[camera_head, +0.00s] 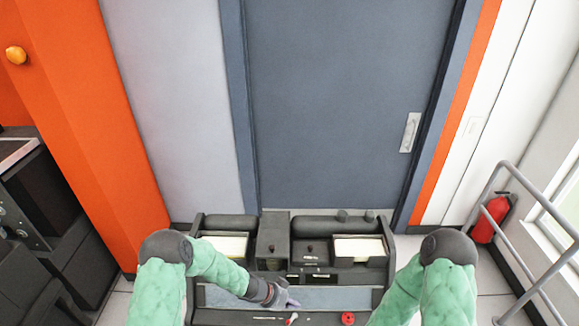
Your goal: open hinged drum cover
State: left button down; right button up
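A dark card machine (210,222) stands in front of me. A dark raised box (272,238) at its upper middle may be the drum cover; it appears closed, but its hinge cannot be made out. My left gripper (287,298) is over the grey strip (345,298) at the machine's front, below and apart from the raised box. Its fingers are small and dark, and their opening cannot be made out. My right arm (445,285) comes in at the lower right; its gripper is out of view.
White card stacks (228,246) (358,248) lie in trays left and right of the box. A red knob (347,318) and a small red-tipped lever (292,318) are near the front edge. A grey door (345,100) stands behind, a railing (545,215) at right.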

aim_at(273, 240)
jog(key=k, duration=1)
